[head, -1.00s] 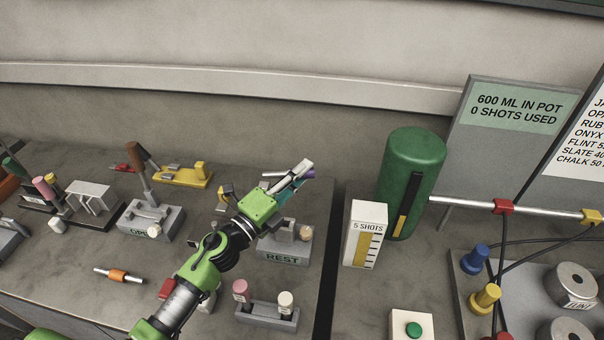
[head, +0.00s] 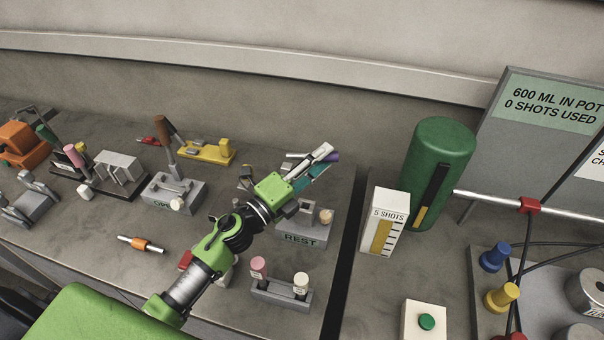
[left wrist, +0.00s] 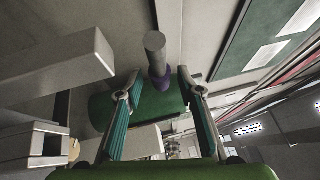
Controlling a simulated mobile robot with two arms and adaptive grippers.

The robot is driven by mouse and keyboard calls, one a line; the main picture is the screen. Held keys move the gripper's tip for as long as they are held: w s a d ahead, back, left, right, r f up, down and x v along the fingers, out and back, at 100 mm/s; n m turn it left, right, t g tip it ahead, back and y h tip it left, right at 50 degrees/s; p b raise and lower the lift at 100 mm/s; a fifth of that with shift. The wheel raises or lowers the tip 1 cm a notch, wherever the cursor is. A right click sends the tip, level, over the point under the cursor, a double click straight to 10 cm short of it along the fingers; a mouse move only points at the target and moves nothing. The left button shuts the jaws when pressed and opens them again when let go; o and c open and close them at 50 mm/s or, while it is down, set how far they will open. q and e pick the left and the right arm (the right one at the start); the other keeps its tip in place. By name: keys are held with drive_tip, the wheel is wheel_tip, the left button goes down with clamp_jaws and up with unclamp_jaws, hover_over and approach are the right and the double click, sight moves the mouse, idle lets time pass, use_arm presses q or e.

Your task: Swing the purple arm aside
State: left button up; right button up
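A small purple piece (head: 333,157) shows just past the fingertips of my left gripper (head: 317,168) in the head view; the gripper hides most of what it belongs to. In the left wrist view, a purple collar (left wrist: 160,81) with a grey cylindrical end (left wrist: 154,45) lies between the two teal-padded fingers of the left gripper (left wrist: 161,84). Gaps show between it and both fingers, so the gripper is open around or just short of it; the exact depth is unclear. My right gripper is not in view.
A grey block marked REST (head: 303,238) stands under the left gripper. A tall green cylinder (head: 436,150) and a white 5 SHOTS box (head: 385,222) stand to the right. A rack with two capped vials (head: 281,293) is in front. A yellow fixture (head: 210,153) is behind left.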

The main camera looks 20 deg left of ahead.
use_arm(q)
drive_tip(key=v, duration=1)
drive_tip(key=shift+s, duration=0.2)
drive_tip(key=shift+a, duration=0.1)
